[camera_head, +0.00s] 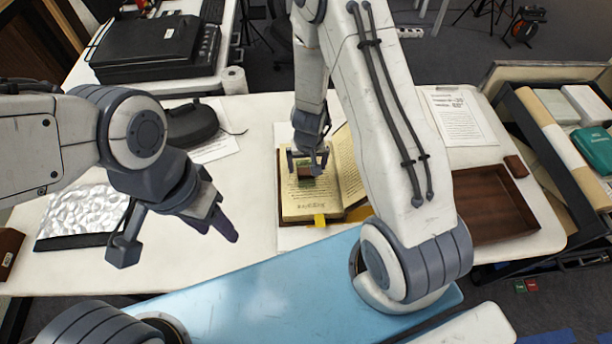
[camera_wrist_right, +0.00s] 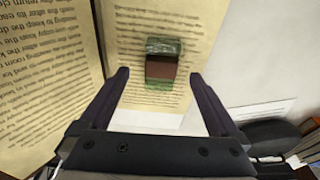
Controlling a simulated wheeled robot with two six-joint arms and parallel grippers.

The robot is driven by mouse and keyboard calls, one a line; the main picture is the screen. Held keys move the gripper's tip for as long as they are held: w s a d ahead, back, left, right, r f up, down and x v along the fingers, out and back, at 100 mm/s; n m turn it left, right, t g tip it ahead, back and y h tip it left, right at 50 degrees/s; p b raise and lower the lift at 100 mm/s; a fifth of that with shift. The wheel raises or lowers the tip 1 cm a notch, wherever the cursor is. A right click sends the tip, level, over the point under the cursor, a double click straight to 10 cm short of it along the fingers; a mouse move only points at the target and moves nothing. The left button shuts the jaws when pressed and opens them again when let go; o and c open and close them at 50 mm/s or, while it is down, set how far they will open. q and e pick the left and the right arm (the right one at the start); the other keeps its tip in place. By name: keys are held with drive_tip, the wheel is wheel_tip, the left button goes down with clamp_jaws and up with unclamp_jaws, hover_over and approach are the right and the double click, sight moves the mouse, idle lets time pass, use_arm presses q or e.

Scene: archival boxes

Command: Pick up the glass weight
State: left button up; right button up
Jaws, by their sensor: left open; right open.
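The glass weight (camera_head: 305,183) is a small greenish clear block with a brown middle. It lies on the left page of an open book (camera_head: 295,209) in the head view. In the right wrist view the glass weight (camera_wrist_right: 162,70) shows beyond and between the two fingers of my right gripper (camera_wrist_right: 159,78). My right gripper (camera_head: 307,168) is open and empty above the page; its fingers partly hide the weight in the head view, and I cannot tell the exact height gap. My left gripper (camera_head: 175,240) is open and empty at the left, over the table's front part.
A brown tray (camera_head: 490,207) and a small brown block (camera_head: 516,166) are at the right. A silvery crinkled sheet (camera_head: 85,212) and a dark case (camera_head: 190,124) are at the left.

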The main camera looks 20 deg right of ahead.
sight(305, 171)
drive_tip(key=f, duration=0.1)
drive_tip(key=w+f+b, duration=0.1)
drive_tip(key=f, duration=0.1)
drive_tip(key=f+b, duration=0.1)
drive_tip(key=shift+w+d+f, duration=0.1)
drive_tip(key=shift+w+f, duration=0.25)
drive_tip(key=shift+f, duration=0.05)
drive_tip(key=shift+r, duration=0.1)
clamp_jaws()
drive_tip(key=shift+r, duration=0.1)
